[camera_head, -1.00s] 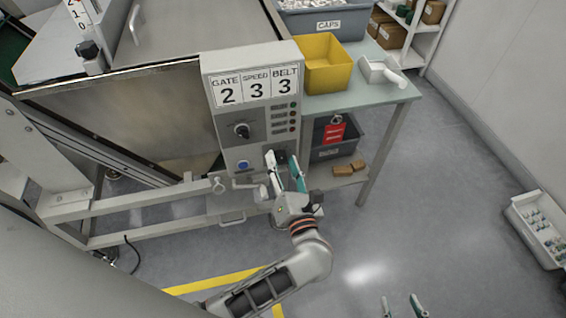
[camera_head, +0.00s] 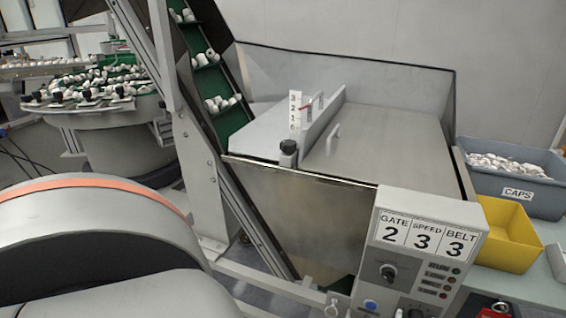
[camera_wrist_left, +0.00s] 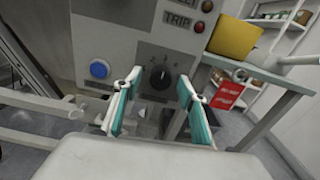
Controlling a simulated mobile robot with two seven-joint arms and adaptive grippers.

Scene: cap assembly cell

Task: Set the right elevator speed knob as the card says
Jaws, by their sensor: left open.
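The card panel (camera_head: 425,232) on the grey control box reads GATE 2, SPEED 3, BELT 3. A black knob (camera_head: 388,271) shows on the box in the head view. In the left wrist view, a black knob (camera_wrist_left: 158,76) with small numerals around it sits right of a blue button (camera_wrist_left: 100,69); its exact setting is too small to read surely. My left gripper (camera_wrist_left: 160,86) is open in front of this knob, with one teal-lined finger on each side. Contact with the knob cannot be told. My right gripper is not in view.
A steel hopper (camera_head: 270,215) with a gate scale (camera_head: 295,110) stands left of the box. A yellow bin (camera_head: 508,235) and a grey caps bin (camera_head: 515,180) stand at the right. A red tag (camera_wrist_left: 228,95) hangs under the table. A rail (camera_wrist_left: 35,112) runs at left.

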